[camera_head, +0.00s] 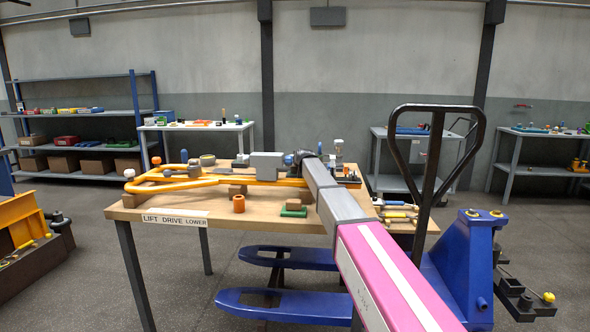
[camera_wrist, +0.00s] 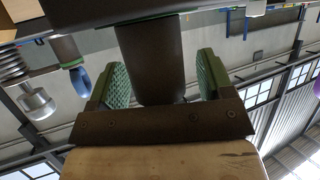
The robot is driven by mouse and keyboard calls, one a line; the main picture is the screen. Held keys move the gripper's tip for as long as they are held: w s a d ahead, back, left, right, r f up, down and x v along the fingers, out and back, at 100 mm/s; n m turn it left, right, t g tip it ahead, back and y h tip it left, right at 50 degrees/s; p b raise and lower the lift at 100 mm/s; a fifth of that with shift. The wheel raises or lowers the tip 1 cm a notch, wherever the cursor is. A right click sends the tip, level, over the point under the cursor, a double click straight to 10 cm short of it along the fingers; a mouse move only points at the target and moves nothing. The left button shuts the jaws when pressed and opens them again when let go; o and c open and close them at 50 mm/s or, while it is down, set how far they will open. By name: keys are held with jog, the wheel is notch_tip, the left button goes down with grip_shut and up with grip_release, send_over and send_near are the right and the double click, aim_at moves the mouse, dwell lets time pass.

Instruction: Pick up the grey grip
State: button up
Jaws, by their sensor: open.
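In the wrist view, a dark grey cylinder (camera_wrist: 150,78), which looks like the grey grip, stands between the two green-padded fingers of my gripper (camera_wrist: 161,60). The fingers are open, with a visible gap on each side of it. Its far end meets a dark surface at the top of the picture. In the head view, my arm reaches over the workbench, and my gripper (camera_head: 304,156) is a small dark shape at its end. The grip cannot be made out there, as my arm and gripper cover that area.
The workbench (camera_head: 215,213) holds an orange tubular frame (camera_head: 220,181), a grey box (camera_head: 266,165) and an orange cylinder (camera_head: 239,203). In the wrist view, a metal cylinder (camera_wrist: 37,102) and a blue handle (camera_wrist: 81,82) are left of the fingers. A blue pallet truck (camera_head: 466,262) stands at right.

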jog(key=shift+w+a+f, duration=0.1)
jog(key=shift+w+f, duration=0.05)
jog(key=shift+w, duration=0.15)
jog(key=c, duration=1)
